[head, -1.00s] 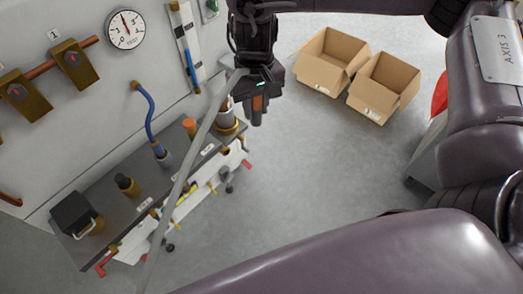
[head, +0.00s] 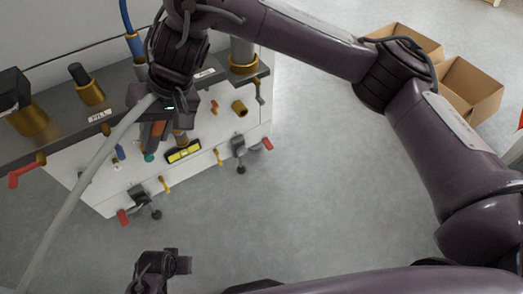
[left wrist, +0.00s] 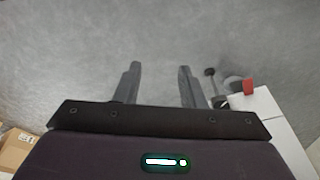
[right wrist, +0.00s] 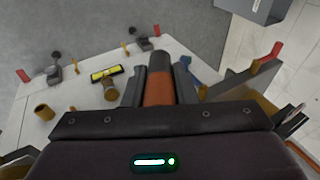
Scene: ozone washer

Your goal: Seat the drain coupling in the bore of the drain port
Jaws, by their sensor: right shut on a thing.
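My right gripper (head: 163,128) is shut on a dark cylinder with an orange band, which I take for the drain coupling (right wrist: 158,90). The coupling's orange part (head: 157,130) also shows in the head view. Its dark end points away from the wrist, over the white front of the bench. Two short brass fittings are on that white front: one at its right (head: 239,107) and one beside the yellow level (right wrist: 110,92). I cannot tell which is the drain port, and the coupling looks apart from both. My left gripper (left wrist: 157,85) is open and empty over the grey floor.
The white bench front (head: 95,185) carries a yellow level (head: 183,151), red-handled clamps (head: 124,216) and small brass pegs. Brass and black fittings stand on the dark shelf behind. Cardboard boxes (head: 470,90) stand right; the middle floor is clear.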

